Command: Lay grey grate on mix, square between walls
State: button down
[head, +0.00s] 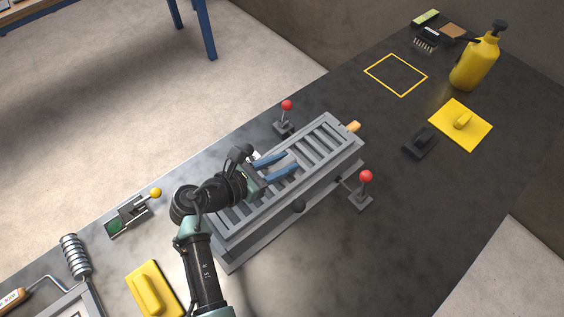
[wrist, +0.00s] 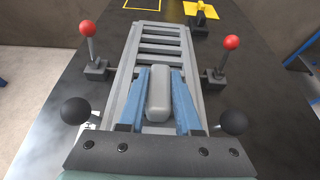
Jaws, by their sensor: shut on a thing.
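My gripper (head: 275,166) is shut on the grey upright handle of the grey grate (head: 322,146); the handle (wrist: 158,93) stands between the blue fingers in the wrist view. The slatted grate lies lengthwise along the long grey mould (head: 285,222), between or just over its side walls. It looks roughly parallel to them in the wrist view (wrist: 160,49). I cannot tell whether it rests on the mix or hangs slightly above. The mix is hidden, and my arm covers the near end of the grate.
Red-knobbed levers (head: 286,106) (head: 365,177) stand on both sides of the mould. A yellow float (head: 462,123), a yellow bottle (head: 474,63) and a yellow outlined square (head: 396,75) are at the right. Another yellow float (head: 153,291) and a spring-like roller (head: 75,256) are at the left.

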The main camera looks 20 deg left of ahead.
jog(key=shift+w, duration=0.1)
jog(key=c, duration=0.6)
grip_release()
jog(key=shift+f, duration=0.1)
jog(key=shift+a+r, duration=0.1)
jog(key=shift+r, duration=0.15)
jog(key=p+v, duration=0.7)
jog(key=v, duration=0.4)
jog(key=shift+p, duration=0.4)
jog(key=shift+s+a, duration=0.2)
jog(key=shift+s, duration=0.3)
jog(key=shift+w, duration=0.1)
